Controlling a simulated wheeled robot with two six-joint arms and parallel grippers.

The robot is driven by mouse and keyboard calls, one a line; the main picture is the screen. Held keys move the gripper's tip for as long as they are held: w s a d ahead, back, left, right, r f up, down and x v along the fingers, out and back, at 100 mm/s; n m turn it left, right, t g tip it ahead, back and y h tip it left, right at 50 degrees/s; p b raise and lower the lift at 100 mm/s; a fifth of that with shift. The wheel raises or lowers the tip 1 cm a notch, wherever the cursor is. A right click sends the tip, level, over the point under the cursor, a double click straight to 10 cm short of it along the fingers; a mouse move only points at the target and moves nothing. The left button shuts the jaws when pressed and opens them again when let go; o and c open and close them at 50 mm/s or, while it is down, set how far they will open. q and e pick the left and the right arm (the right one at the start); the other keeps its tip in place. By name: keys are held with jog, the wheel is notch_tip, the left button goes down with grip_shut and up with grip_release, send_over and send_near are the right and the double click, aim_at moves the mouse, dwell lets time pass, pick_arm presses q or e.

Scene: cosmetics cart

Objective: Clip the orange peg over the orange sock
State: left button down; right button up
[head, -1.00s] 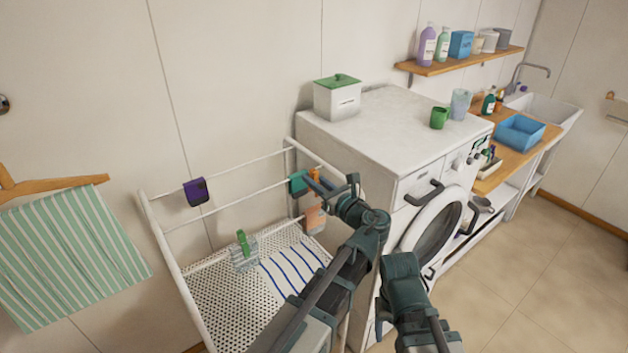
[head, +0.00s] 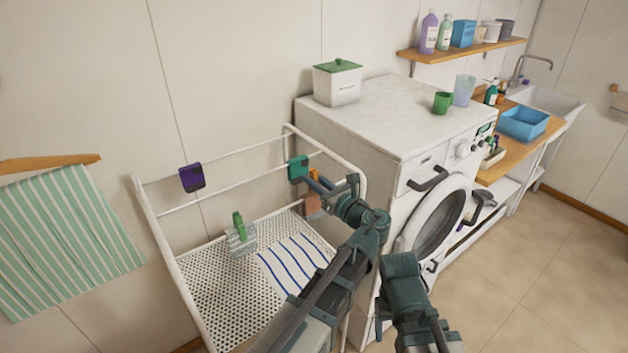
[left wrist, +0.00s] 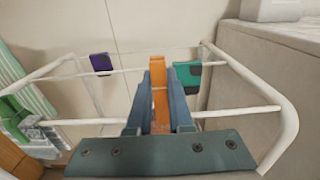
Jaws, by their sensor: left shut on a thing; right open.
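My left gripper (head: 330,188) is shut on the orange peg (head: 314,174), at the right part of the drying rack. In the left wrist view the peg (left wrist: 161,76) stands upright between the two fingers, near a white rail. The orange sock (head: 312,204) hangs just below the peg in the head view, partly hidden by my gripper. A paler orange patch shows low between the fingers in the wrist view. I cannot tell whether the peg touches the sock or rail. My right gripper (head: 402,268) is open, in front of the washing machine, its fingertips unclear.
A teal sock (head: 298,169) hangs close behind the peg. A purple sock (head: 192,178) hangs on the rack at left, and a green peg (head: 239,226) holds a grey sock (head: 241,242). The washing machine (head: 375,130) stands close right of the rack (head: 166,252).

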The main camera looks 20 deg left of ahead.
pick_arm(q)
jog(key=shift+f+b, duration=1.15)
jog(key=shift+f, duration=0.2)
jog(key=c, duration=0.7)
grip_release()
jog(key=shift+c, duration=0.2)
